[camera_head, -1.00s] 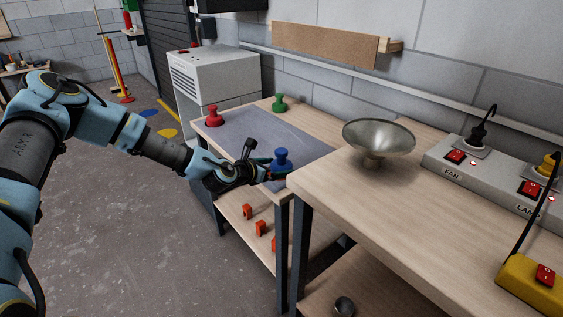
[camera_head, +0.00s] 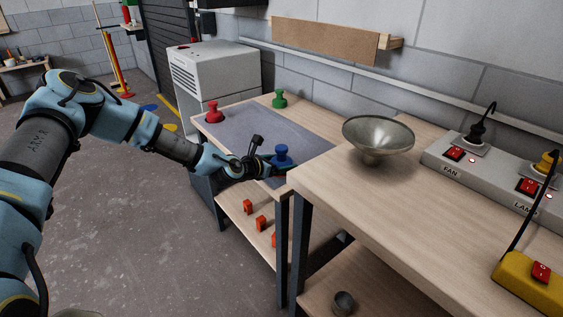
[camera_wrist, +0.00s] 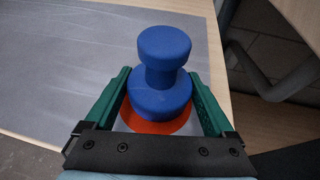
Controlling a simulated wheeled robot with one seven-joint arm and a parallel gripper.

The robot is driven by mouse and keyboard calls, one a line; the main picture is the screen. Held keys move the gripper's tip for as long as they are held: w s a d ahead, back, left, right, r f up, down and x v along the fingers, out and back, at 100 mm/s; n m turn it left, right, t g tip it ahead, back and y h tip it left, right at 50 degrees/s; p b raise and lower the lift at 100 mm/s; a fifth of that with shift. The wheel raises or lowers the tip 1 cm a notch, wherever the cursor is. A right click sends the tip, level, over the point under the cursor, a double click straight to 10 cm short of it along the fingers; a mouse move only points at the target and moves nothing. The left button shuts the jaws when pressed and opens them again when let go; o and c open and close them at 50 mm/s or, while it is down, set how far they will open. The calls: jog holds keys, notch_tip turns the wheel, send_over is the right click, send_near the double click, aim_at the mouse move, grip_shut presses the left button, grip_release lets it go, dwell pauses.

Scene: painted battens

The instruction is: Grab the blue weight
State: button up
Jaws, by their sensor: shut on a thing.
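The blue weight (camera_head: 283,154) stands upright near the right front corner of the grey mat (camera_head: 240,128). It has a round knob on a wider round base. In the wrist view the blue weight (camera_wrist: 163,75) sits between the two green fingers of my gripper (camera_wrist: 163,108), over an orange-red disc (camera_wrist: 160,123). My gripper (camera_head: 272,167) reaches it from the left in the head view and is shut on its wide base. The fingertips are partly hidden beside the weight.
A red weight (camera_head: 212,112) and a green weight (camera_head: 279,99) stand at the far side of the bench. A metal bowl (camera_head: 378,137) stands on the higher table (camera_head: 390,190) at right, whose edge is close to the blue weight. Orange pieces (camera_head: 261,222) lie on the lower shelf.

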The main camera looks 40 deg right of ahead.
grip_shut()
jog(key=shift+r, duration=0.1)
